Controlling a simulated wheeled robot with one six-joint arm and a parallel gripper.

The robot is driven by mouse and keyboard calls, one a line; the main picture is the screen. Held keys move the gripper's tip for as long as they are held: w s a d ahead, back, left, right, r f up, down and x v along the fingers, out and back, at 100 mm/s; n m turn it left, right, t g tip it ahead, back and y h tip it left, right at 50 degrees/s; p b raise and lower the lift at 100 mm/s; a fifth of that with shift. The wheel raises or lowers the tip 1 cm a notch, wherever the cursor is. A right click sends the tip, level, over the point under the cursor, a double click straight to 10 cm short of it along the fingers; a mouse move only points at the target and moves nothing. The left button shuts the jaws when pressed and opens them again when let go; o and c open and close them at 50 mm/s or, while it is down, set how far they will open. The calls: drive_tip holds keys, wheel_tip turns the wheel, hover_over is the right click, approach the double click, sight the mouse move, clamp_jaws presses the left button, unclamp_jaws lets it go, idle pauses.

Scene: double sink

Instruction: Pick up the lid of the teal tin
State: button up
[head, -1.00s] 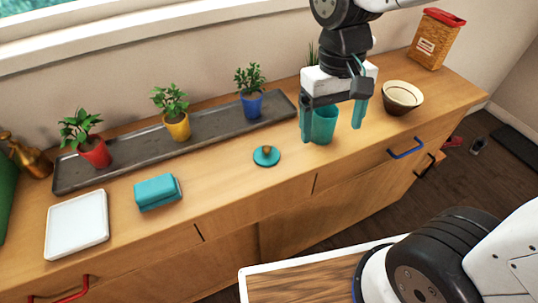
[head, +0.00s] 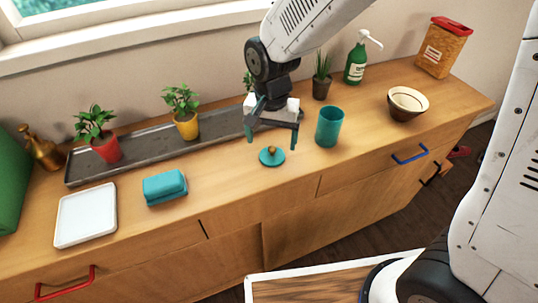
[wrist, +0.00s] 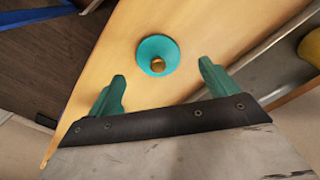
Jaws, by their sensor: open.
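The lid (head: 272,156) is a small teal disc with a brown-gold knob, lying flat on the wooden counter. It also shows in the wrist view (wrist: 158,55), beyond and between the fingertips. The teal tin (head: 330,126) stands upright and open-topped on the counter, to the right of the lid. My gripper (head: 271,140) is open and empty, with its teal fingers pointing down above and behind the lid. In the wrist view my gripper (wrist: 159,80) has its fingers wide apart, and nothing is between them.
A long grey tray (head: 215,125) with potted plants lies behind the lid. A teal butter dish (head: 165,188) and a white square plate (head: 86,215) are on the left. A bowl (head: 407,104) stands on the right. The counter in front of the lid is clear.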

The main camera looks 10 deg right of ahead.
sight(272, 148)
wheel_tip(272, 148, down, 4)
drive_tip(key=shift+s+d+f, duration=0.1)
drive_tip(key=shift+d, duration=0.05)
drive_tip(key=c, duration=1)
drive_tip(key=shift+c, duration=0.2)
drive_tip(key=shift+r, duration=0.2)
